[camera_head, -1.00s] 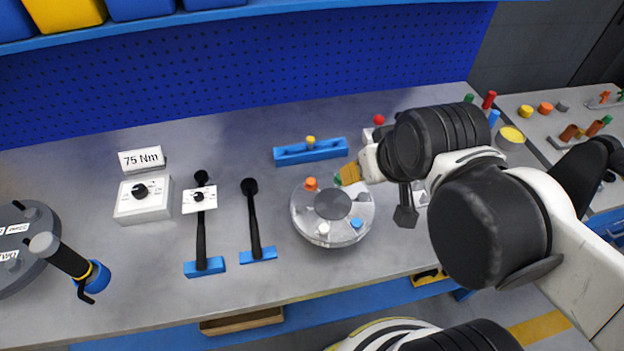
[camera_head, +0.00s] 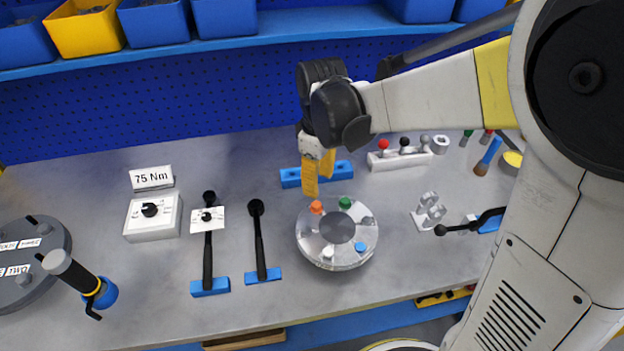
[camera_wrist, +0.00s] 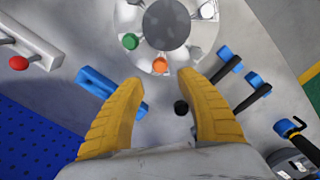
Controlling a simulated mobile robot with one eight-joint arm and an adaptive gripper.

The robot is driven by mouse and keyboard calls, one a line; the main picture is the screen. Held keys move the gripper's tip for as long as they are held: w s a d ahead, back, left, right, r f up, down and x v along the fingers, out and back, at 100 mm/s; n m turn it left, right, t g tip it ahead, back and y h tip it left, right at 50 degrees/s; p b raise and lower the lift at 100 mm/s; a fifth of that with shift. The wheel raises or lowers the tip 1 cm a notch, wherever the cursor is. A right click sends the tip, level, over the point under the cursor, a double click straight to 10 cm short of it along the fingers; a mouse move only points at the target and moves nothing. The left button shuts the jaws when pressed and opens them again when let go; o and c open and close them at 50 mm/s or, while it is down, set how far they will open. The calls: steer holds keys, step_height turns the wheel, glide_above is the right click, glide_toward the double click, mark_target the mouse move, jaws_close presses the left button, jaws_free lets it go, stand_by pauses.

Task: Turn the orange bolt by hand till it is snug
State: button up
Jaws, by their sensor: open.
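The orange bolt (camera_head: 316,208) stands at the back left of the round grey flanged shell (camera_head: 318,250), beside a green bolt (camera_head: 345,203). A blue bolt (camera_head: 360,247) and grey ones sit around the same flange. My gripper (camera_head: 318,182) points down just above and behind the orange bolt, with nothing between its yellow fingers. In the wrist view the fingers (camera_wrist: 172,90) are spread wide, and the orange bolt (camera_wrist: 160,65) shows just beyond the tips, roughly between them. I see no contact.
A blue holder (camera_head: 290,178) lies behind my gripper. Two black-handled wrenches (camera_head: 260,240) and a white dial box (camera_head: 153,217) marked 75 Nm stand to the left. A rack with red and black knobs (camera_head: 400,156) and grey clips (camera_head: 428,212) are to the right.

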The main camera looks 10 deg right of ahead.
mark_target(318, 205)
step_height(318, 205, down, 9)
steer(key=b, duration=0.3)
steer(key=shift+r, duration=0.15)
jaws_close()
